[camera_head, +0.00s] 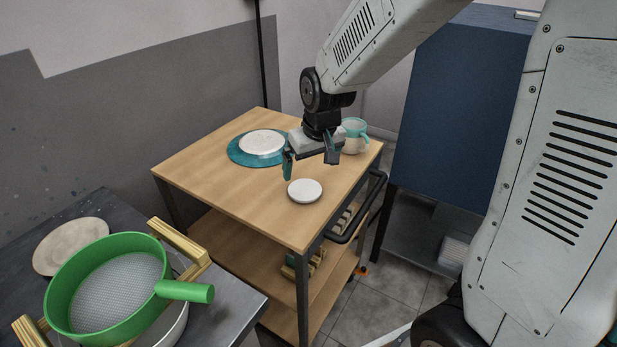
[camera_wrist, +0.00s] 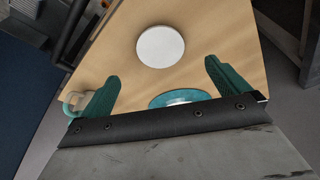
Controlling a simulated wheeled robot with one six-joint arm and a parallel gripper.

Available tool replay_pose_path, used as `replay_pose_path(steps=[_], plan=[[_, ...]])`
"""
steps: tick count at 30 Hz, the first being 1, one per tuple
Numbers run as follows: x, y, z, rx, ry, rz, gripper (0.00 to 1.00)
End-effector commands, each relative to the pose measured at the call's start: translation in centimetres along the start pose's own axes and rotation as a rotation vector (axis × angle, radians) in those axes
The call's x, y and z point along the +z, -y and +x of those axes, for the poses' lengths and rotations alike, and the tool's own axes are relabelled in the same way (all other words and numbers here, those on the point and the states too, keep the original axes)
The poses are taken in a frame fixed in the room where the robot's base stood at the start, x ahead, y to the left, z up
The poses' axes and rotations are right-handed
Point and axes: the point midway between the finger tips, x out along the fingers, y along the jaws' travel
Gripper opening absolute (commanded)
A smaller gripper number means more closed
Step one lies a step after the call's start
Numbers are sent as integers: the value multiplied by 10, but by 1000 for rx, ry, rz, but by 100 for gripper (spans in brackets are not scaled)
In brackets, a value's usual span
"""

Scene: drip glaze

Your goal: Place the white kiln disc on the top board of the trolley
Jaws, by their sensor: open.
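The small white kiln disc (camera_head: 305,190) lies flat on the wooden top board (camera_head: 225,185) of the trolley, near its front corner. In the wrist view the disc (camera_wrist: 160,46) shows whole, beyond the fingertips and roughly midway between them. My gripper (camera_head: 309,165) is open and empty, above the board and a little behind the disc in the head view. Its two teal fingers also show spread apart in the wrist view (camera_wrist: 162,75). Nothing is between them, and they appear apart from the disc.
A teal plate (camera_head: 236,155) bearing a pale round piece (camera_head: 262,142) lies behind my gripper. A teal-and-white mug (camera_head: 353,138) stands to its right. The trolley has a black handle (camera_head: 362,212). A blue cabinet (camera_head: 455,110) stands behind right.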

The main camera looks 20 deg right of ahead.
Motion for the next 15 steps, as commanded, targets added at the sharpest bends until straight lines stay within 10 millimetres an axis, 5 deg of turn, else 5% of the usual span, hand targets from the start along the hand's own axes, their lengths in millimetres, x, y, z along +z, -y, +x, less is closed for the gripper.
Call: replay_pose_path(steps=[15], plan=[[13,-1,-52,1,6,7,100]])
